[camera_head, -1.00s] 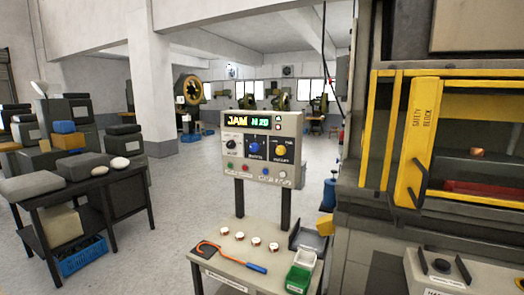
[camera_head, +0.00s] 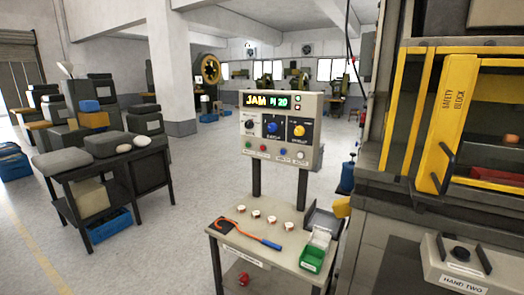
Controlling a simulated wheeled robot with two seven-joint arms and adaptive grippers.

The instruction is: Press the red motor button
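The control panel (camera_head: 281,118) stands upright on two dark posts in the middle of the view. Its display reads "JAM" and a number beside it. The labels under the buttons are too small to read. Neither of my grippers is in view, and nothing covers the panel.
A bench (camera_head: 221,228) below the panel holds an orange-and-blue hooked tool, several small round pieces and a green bin (camera_head: 312,261). A press with a yellow safety block (camera_head: 441,122) stands right. A dark table (camera_head: 62,176) stands left. Open floor lies between table and bench.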

